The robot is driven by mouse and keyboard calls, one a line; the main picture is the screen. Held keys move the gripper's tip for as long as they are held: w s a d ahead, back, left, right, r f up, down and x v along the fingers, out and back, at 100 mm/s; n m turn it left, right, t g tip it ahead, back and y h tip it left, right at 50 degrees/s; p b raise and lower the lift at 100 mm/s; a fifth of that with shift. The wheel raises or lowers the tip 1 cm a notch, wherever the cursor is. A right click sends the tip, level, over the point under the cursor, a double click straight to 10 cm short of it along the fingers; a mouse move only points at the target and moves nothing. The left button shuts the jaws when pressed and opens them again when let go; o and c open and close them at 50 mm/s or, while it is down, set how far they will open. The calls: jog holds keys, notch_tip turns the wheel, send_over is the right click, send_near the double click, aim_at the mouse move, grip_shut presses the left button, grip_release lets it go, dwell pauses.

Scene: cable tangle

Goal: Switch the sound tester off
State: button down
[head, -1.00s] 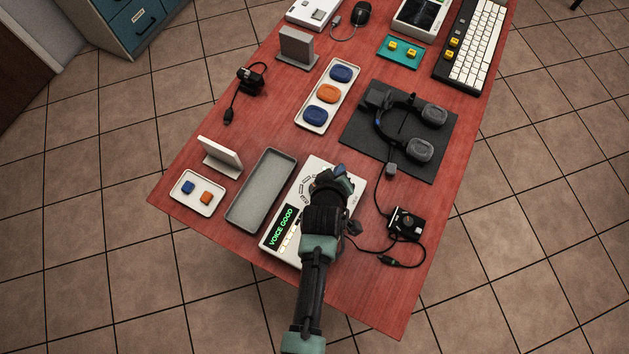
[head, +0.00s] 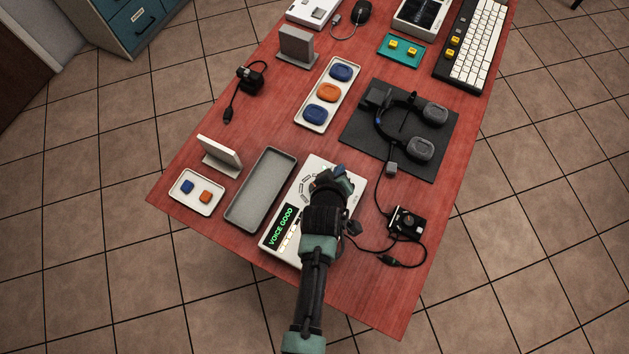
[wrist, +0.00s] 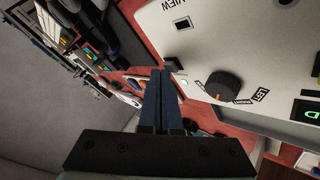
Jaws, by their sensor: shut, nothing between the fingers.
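The sound tester (head: 318,168) is a white box on the near part of the red table. Its screen (head: 283,226) is lit and reads VOICE GOOD in green. In the wrist view the gripper's blue fingers (wrist: 161,75) are together and empty, left of the knob. Contact with the tester cannot be told.
An empty grey tray (head: 238,214) lies just left of the tester. A headset (head: 420,148) rests on a dark mat (head: 362,135) behind it. A small black box (head: 405,222) with cables lies to the right. A white tray (head: 180,190) and a stand (head: 221,156) are farther left.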

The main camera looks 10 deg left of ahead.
dwell(0.3)
jog(key=shift+r+p, duration=0.8)
jog(key=shift+p, duration=0.05)
jog(key=shift+r, duration=0.15)
notch_tip(320, 180, up, 6)
jog(key=p, duration=0.5)
jog(key=shift+p, duration=0.35)
